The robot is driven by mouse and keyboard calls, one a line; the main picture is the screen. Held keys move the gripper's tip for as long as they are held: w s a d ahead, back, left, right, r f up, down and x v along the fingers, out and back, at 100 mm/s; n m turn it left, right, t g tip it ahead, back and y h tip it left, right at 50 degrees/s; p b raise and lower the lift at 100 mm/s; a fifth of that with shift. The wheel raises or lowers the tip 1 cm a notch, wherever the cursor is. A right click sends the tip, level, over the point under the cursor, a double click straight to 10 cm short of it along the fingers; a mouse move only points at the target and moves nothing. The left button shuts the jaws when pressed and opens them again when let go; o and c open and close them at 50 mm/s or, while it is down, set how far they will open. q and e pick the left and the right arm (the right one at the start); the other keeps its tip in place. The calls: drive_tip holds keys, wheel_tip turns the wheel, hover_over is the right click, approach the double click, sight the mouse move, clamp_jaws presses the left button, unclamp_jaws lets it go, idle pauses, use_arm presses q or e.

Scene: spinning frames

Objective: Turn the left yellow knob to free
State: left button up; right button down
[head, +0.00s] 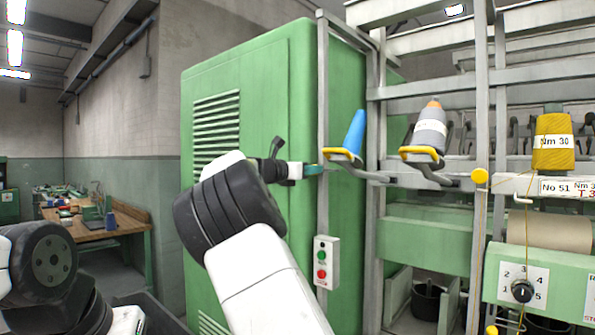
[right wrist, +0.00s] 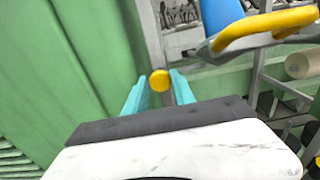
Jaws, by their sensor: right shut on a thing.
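The left yellow knob (right wrist: 160,81) shows as a round yellow end between the teal fingertips in the right wrist view. My right gripper (right wrist: 159,88) is shut on it, one finger on each side. In the head view my right gripper (head: 313,169) reaches the grey post beside the green cabinet, just left of the blue cone, and the knob there is mostly hidden by the fingers. Another yellow knob (head: 480,176) stands on a post further right. My left arm shows at the lower left, but its gripper is out of view.
A blue cone (head: 354,134) and a grey cone (head: 430,130) sit on yellow-rimmed holders close to the right of my gripper. The green cabinet (head: 250,100) stands behind my right arm. A switch box (head: 326,262) and a numbered dial (head: 522,290) are lower down.

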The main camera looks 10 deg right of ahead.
drive_tip(key=shift+m, duration=0.3)
drive_tip(key=shift+s+f+m, duration=0.1)
drive_tip(key=shift+f+m, duration=0.05)
drive_tip(key=shift+m, duration=4.15)
drive_tip(key=shift+s+f+m, duration=0.1)
drive_tip(key=shift+m, duration=4.2)
drive_tip(key=c, duration=1.4)
unclamp_jaws()
drive_tip(key=shift+o, duration=0.2)
